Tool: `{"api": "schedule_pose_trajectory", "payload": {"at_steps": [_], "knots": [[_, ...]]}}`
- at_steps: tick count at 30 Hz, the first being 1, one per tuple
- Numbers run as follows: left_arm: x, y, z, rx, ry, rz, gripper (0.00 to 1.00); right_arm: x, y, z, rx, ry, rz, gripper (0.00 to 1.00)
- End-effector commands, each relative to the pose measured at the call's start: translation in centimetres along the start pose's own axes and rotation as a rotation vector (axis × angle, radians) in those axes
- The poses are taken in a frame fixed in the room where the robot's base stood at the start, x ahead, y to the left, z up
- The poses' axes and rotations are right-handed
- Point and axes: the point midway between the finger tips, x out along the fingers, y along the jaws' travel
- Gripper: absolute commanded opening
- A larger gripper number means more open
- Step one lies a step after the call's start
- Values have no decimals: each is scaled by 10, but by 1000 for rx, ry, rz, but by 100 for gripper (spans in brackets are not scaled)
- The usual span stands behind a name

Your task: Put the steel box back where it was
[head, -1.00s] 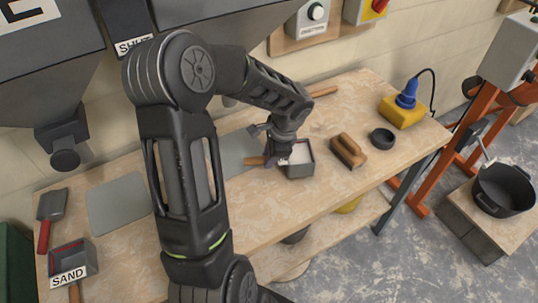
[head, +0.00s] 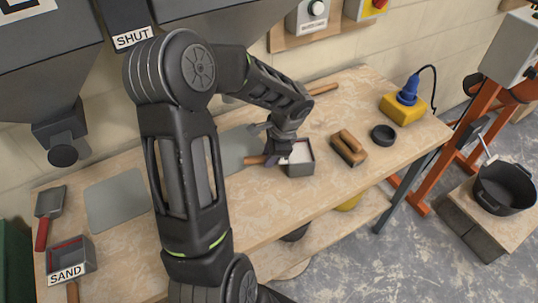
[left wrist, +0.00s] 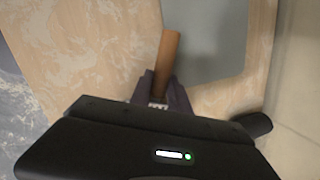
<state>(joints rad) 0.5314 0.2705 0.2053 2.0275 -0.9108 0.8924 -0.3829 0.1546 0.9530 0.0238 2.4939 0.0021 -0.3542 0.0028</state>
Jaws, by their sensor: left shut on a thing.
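A steel box (head: 301,168) with a pale fill or inside stands at the middle of the bench, at the right edge of a grey mat. Its wooden handle (head: 252,160) points left. My left gripper (head: 275,158) is shut on this handle, close beside the box. In the left wrist view the handle (left wrist: 168,58) sticks out from between the fingers; the box itself is hidden there. I cannot tell whether the box touches the bench. A second steel box (head: 85,255), labelled SAND and with a red line inside, stands at the front left. My right gripper is not in view.
Two grey mats, one at left (head: 117,200) and one behind my arm (head: 238,152), lie on the bench (head: 300,215). A red-handled scoop (head: 48,215), a wooden float (head: 348,148), a black ring (head: 383,136) and a yellow block (head: 403,109) lie around. Hoppers hang above the left.

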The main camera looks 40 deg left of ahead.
Motion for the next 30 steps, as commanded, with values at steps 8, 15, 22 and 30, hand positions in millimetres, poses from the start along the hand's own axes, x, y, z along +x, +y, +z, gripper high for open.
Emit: {"api": "schedule_pose_trajectory", "payload": {"at_steps": [8,15,22,30], "knots": [[2,0,-1,0,1,-1,34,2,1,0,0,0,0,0],[2,0,-1,0,0,0,47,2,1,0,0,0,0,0],[2,1,0,0,0,1,47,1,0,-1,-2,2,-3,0],[-29,0,-2,-1,3,-4,47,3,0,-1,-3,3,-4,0]]}}
